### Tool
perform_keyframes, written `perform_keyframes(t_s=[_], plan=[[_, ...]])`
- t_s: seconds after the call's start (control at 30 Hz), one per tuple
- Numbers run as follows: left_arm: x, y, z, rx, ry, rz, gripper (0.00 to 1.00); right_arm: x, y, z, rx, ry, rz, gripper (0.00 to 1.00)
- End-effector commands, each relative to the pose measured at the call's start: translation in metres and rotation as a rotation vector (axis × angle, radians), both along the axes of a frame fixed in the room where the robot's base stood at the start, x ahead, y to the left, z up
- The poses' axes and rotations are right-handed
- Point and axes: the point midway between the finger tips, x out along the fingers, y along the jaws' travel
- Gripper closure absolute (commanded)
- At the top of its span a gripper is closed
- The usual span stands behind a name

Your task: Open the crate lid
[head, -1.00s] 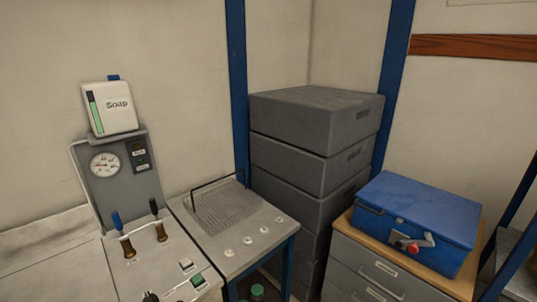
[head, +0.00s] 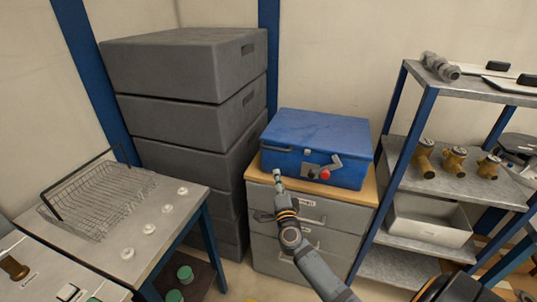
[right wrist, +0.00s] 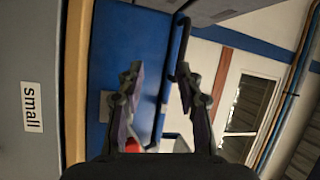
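The blue crate (head: 318,133) sits with its lid down on the wooden top of a drawer cabinet. Its front has a metal latch (head: 334,162), a red knob (head: 325,174) and a dark bar handle (head: 277,149) at the left. My right gripper (head: 278,178) is in front of the crate's left front corner, just below that handle. In the right wrist view, my right gripper (right wrist: 160,80) is open and empty, its fingers apart before the blue crate front (right wrist: 120,40). The dark bar (right wrist: 178,50) shows near the right finger; contact is unclear. My left gripper is out of view.
Stacked grey boxes (head: 185,67) stand left of the crate. A bench with a wire rack (head: 98,195) is at the left. Space above the crate is clear.

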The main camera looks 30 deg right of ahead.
Motion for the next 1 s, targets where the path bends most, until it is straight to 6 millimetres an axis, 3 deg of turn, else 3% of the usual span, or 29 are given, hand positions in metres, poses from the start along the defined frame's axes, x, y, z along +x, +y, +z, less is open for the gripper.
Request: perform_keyframes(t_s=[0.1,0.33,0.5,0.7,1.0], plan=[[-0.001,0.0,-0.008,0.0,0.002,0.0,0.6,-0.001,-0.004,0.03,0.106,-0.089,-0.017,0.64],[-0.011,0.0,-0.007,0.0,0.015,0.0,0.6,0.004,-0.006,0.039,0.132,-0.107,-0.02,0.64],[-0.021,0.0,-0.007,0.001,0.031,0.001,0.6,0.03,-0.019,0.045,0.13,-0.108,-0.02,0.64],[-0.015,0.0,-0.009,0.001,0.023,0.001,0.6,0.067,-0.038,0.05,0.13,-0.106,-0.02,0.64],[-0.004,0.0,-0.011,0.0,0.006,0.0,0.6,0.091,-0.05,0.055,0.13,-0.105,-0.018,0.64]])
